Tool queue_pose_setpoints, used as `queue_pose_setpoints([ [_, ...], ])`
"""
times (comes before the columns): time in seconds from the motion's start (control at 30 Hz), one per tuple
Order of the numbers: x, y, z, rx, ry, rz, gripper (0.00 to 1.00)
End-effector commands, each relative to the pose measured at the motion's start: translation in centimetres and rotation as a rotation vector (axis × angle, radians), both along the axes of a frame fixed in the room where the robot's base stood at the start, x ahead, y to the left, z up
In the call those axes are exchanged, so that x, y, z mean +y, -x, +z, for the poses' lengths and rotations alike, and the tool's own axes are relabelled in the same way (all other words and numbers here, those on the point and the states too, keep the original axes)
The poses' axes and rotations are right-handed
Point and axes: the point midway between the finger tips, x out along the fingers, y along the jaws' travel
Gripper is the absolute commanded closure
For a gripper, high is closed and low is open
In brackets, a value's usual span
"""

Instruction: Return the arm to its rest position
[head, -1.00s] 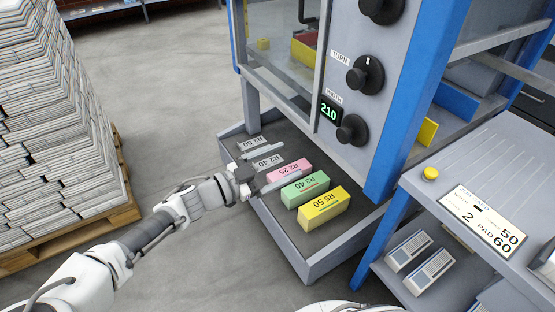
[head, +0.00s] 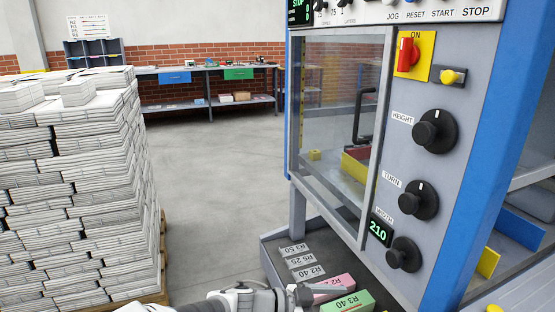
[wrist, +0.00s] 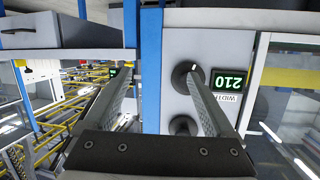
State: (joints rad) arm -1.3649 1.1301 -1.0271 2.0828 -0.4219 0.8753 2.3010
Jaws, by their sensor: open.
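My gripper (head: 303,294) is at the bottom edge of the head view, in front of the drawer-like tray with the coloured blocks. In the wrist view its two fingers (wrist: 162,85) stand wide apart with nothing between them. Beyond the fingers are the machine's blue post, the green 210 display (wrist: 229,82) and black knobs. My forearm is mostly cut off by the bottom of the head view. The pink block (head: 333,286) and the green block (head: 350,303) lie in the tray just right of the gripper, partly hidden or cut off.
A tall stack of newspapers (head: 75,190) on a pallet stands at the left. The machine (head: 440,190) with a glass window and knobs fills the right. Grey labelled slots (head: 301,261) lie in the tray (head: 268,262). Open floor (head: 215,190) lies between stack and machine; benches stand at the back wall.

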Motion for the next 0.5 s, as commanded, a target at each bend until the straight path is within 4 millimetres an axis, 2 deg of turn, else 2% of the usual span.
queue_pose_setpoints([
  [0.1, -1.4, 2.0, -1.5, 0.180, -0.145, -0.059, 0.11],
  [0.23, -1.8, 3.9, -2.6, 0.356, -0.304, -0.073, 0.11],
  [0.5, -0.9, 6.8, -2.3, 0.630, -0.643, 0.025, 0.11],
])
